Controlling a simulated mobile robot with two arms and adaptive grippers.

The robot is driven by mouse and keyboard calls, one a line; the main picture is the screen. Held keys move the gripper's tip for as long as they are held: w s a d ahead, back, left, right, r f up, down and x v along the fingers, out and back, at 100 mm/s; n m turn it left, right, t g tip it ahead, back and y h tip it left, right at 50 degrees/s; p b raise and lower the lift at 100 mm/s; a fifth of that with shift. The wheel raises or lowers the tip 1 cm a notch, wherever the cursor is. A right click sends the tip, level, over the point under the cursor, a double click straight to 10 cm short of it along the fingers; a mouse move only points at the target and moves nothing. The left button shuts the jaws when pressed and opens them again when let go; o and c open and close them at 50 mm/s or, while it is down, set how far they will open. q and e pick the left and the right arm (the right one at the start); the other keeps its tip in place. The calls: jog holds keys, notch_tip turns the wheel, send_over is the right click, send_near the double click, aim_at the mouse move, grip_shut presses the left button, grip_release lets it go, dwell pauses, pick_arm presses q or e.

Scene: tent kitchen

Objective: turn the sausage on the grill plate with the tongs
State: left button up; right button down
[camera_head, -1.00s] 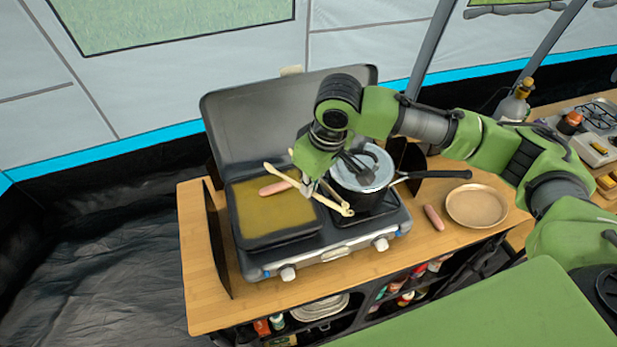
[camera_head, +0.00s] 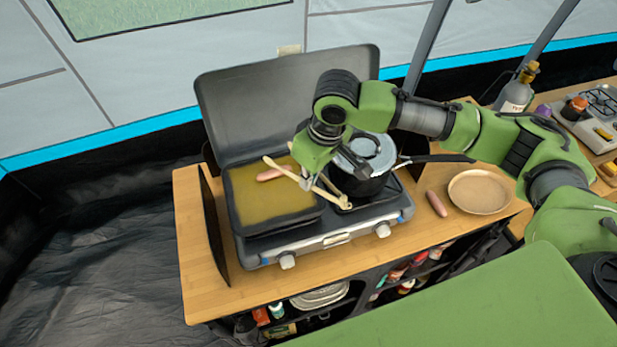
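A pink sausage (camera_head: 273,173) lies on the yellowish grill plate (camera_head: 262,205) on the left of the stove. Light wooden tongs (camera_head: 336,198) stretch from above the plate toward the pot. My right gripper (camera_head: 311,182) appears shut on the tongs near their middle, over the plate's right edge. One tong arm passes close to the sausage's right end; I cannot tell if they touch. The gripper's fingertips are partly hidden. My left gripper is not in view.
A lidded pot (camera_head: 372,183) stands on the right burner, close beside my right gripper. The raised stove lid (camera_head: 240,95) is behind. Another sausage (camera_head: 436,203) and a round plate (camera_head: 480,192) are on the table at right. A bottle (camera_head: 515,95) stands farther back.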

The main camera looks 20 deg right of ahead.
jog(key=shift+f, duration=0.55)
jog(key=shift+s, duration=0.1)
dwell(0.4)
jog(key=shift+s+p, duration=0.1)
jog(key=shift+p, duration=0.4)
jog(key=shift+s, duration=0.15)
jog(key=shift+s+f, duration=0.1)
jog(key=shift+p, duration=0.35)
jog(key=shift+s+p, duration=0.25)
jog(key=shift+p, duration=0.25)
jog(key=shift+s+d+r, duration=0.1)
jog(key=shift+s+r, duration=0.15)
jog(key=shift+s, duration=0.3)
dwell(0.4)
